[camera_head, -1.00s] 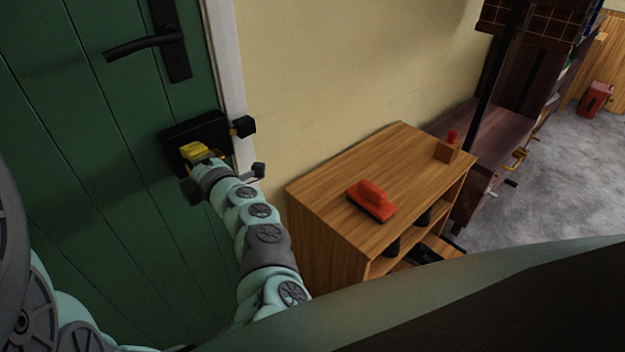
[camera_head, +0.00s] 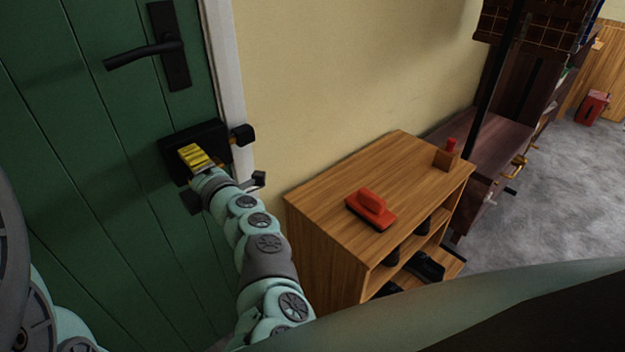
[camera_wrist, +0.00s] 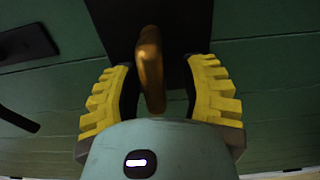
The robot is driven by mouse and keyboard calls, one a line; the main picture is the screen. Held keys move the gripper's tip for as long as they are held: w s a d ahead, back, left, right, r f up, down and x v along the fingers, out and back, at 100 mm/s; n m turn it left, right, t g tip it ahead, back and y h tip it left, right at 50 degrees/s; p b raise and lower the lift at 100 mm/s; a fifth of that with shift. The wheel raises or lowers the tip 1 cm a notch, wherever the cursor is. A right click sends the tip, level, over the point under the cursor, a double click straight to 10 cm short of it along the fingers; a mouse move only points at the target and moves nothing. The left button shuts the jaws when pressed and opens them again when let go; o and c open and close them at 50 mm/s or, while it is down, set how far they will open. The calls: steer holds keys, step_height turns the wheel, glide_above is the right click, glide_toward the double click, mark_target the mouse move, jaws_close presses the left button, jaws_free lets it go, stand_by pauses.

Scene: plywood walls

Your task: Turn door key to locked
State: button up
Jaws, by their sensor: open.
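The green door (camera_head: 90,180) has a black lock box (camera_head: 190,137) below its black lever handle (camera_head: 150,47). The brass key (camera_wrist: 150,68) stands out from the lock in the wrist view, its broad face turned mostly edge-on and roughly upright in the picture. In the head view my gripper (camera_head: 197,157) is at the lock box and hides the key.
A white door frame (camera_head: 222,60) borders the door on its right. A wooden cabinet (camera_head: 330,210) stands against the wall to the right, with a red brush (camera_head: 371,208) on top. Dark shoes (camera_head: 426,265) sit on its shelves.

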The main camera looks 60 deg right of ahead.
steer(key=shift+s, duration=0.1)
steer(key=v, duration=1.2)
